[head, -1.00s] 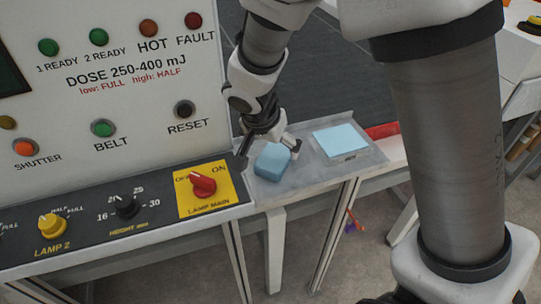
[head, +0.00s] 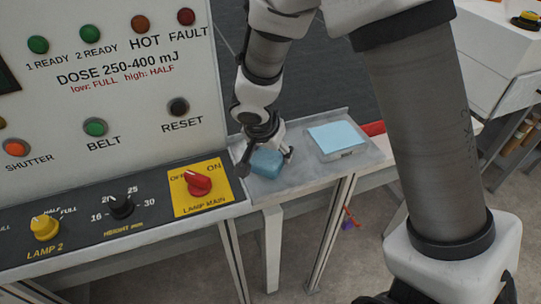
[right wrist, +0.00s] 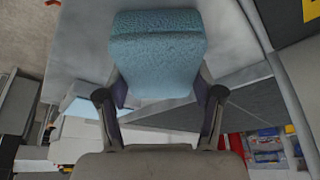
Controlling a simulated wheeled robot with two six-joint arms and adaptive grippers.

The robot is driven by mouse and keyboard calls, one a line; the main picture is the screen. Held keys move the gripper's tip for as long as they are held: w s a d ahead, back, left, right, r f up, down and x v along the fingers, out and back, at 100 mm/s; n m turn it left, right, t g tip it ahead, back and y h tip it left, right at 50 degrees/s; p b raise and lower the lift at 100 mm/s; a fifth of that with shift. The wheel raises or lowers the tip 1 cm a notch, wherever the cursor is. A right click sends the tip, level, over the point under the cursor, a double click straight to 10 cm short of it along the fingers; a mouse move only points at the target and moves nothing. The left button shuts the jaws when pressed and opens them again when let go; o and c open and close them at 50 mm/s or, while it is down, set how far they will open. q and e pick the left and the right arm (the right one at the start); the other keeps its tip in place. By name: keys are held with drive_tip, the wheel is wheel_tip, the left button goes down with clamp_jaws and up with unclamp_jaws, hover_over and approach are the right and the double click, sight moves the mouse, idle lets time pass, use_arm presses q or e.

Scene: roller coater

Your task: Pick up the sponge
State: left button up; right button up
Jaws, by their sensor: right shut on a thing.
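The sponge (head: 268,165) is a blue block with rounded edges at the left part of a grey metal shelf (head: 300,172) in the head view. My right gripper (head: 266,160) reaches down from above, with a finger on either side of the sponge, and is shut on it. The right wrist view shows the sponge (right wrist: 157,50) between the two fingers, with its textured face toward the camera. I cannot tell whether the sponge still touches the shelf. My left gripper is not in view.
A light blue pad (head: 337,136) lies on the shelf, right of the sponge. A control panel (head: 100,100) with buttons stands at the left, and its red lamp switch (head: 198,183) is close to my right gripper. My right arm covers much of the right side.

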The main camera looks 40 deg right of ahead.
drive_tip(key=shift+w+r, duration=0.1)
drive_tip(key=shift+r, duration=0.4)
wheel_tip(320, 180, up, 17)
drive_tip(key=p, duration=0.1)
drive_tip(key=shift+c, duration=0.3)
